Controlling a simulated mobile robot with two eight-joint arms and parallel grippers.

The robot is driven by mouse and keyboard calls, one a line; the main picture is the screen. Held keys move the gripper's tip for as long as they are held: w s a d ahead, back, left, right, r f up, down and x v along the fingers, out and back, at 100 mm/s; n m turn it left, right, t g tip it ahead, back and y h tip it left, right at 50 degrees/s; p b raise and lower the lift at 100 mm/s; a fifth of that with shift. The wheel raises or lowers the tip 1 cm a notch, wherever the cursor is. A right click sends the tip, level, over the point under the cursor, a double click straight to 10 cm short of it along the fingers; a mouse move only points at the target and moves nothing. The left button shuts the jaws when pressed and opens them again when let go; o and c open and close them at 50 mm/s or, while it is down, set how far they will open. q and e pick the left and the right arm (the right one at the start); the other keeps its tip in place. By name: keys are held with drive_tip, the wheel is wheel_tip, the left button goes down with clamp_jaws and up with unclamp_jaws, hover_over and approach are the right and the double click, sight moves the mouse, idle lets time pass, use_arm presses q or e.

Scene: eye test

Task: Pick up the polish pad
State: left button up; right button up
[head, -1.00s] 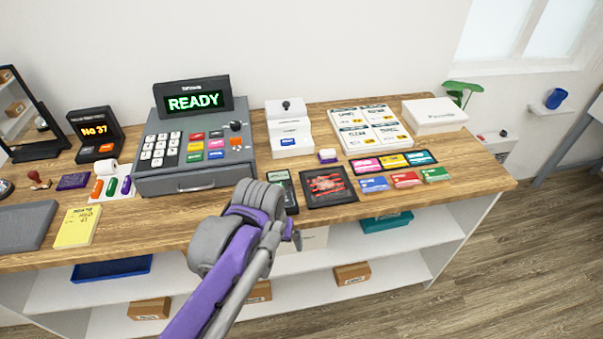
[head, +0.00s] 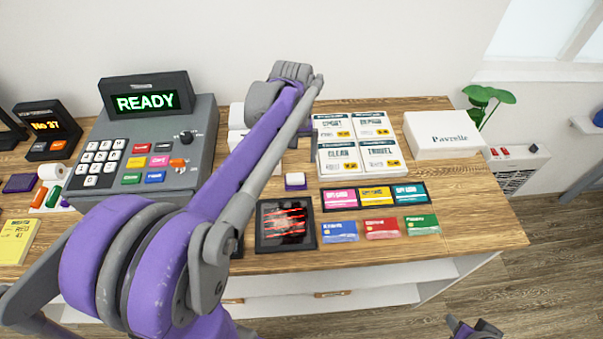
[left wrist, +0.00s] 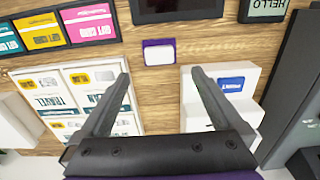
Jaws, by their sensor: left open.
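The polish pad (head: 295,180) is a small white block with a purple edge, lying on the wooden counter (head: 470,220) between the dark framed screen and the white stand. In the left wrist view the pad (left wrist: 159,53) lies just beyond the fingertips, centred between them. My left gripper (left wrist: 160,72) is open and empty, apart from the pad. In the head view my left arm reaches across the counter and its fingers are mostly hidden. Part of my right gripper (head: 474,328) shows at the bottom edge; its jaws are unclear.
A cash register (head: 150,150) stands left. The white stand (left wrist: 228,85) and the booklet board (left wrist: 50,105) flank the pad. The dark screen (head: 286,225) lies in front of it. Gift cards (head: 375,195) and a white box (head: 442,135) are to the right.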

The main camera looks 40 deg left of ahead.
sight(295, 177)
use_arm(q)
drive_tip(key=f, duration=0.3)
drive_tip(key=shift+s+f, duration=0.2)
drive_tip(key=shift+s, duration=0.15)
drive_tip(key=shift+w+d+f, duration=0.1)
drive_tip(key=shift+f, duration=1.25)
drive_tip(key=shift+w+d+f, duration=0.1)
drive_tip(key=shift+f, duration=1.25)
drive_tip(key=c, duration=1.2)
drive_tip(key=shift+c, duration=0.2)
drive_tip(key=shift+r, duration=0.1)
wheel_tip(295, 177, up, 10)
drive_tip(key=shift+f, duration=0.1)
drive_tip(key=o, duration=0.8)
drive_tip(key=c, duration=0.6)
drive_tip(key=shift+w, duration=0.1)
drive_tip(key=shift+c, duration=0.2)
